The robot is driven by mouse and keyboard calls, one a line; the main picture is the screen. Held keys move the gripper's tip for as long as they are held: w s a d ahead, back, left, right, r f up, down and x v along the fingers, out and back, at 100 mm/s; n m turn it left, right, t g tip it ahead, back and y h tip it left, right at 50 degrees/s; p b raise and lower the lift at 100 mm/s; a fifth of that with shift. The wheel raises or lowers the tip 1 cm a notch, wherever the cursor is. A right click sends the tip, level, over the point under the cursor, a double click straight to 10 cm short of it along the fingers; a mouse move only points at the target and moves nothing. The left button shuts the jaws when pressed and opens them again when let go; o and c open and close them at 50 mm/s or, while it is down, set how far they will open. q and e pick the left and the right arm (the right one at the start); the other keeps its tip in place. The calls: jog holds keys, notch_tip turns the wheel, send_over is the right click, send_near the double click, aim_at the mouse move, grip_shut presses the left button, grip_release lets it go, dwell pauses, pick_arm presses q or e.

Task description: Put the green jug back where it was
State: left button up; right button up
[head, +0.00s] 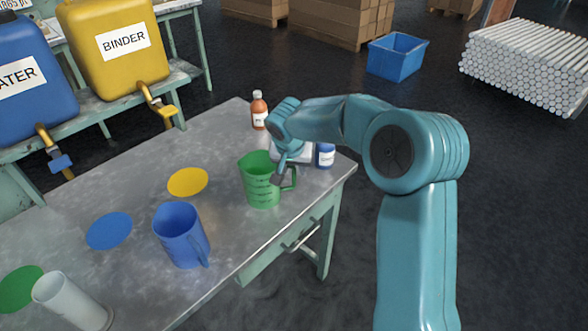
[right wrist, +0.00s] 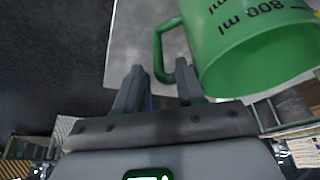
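The green jug (head: 262,180) stands upright towards the right end of the grey table, and its handle points right. My right gripper (head: 283,177) is at the handle side, partly hidden behind the jug and its handle. In the right wrist view the jug (right wrist: 255,50) fills the upper right, with an "800 ml" mark upside down. Its handle (right wrist: 160,50) shows at the tips of my right gripper (right wrist: 158,85). The two fingers are apart, with a gap beside the handle. My left gripper is in neither view.
A blue jug (head: 182,238) and a white cylinder (head: 72,302) stand on the table (head: 140,190). Flat yellow (head: 188,181), blue (head: 109,230) and green discs (head: 20,288) lie bare. A brown bottle (head: 259,112) and a blue-and-white container (head: 325,155) stand behind the green jug.

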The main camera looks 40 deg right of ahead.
jog(key=v, duration=1)
jog(key=shift+f, duration=0.1)
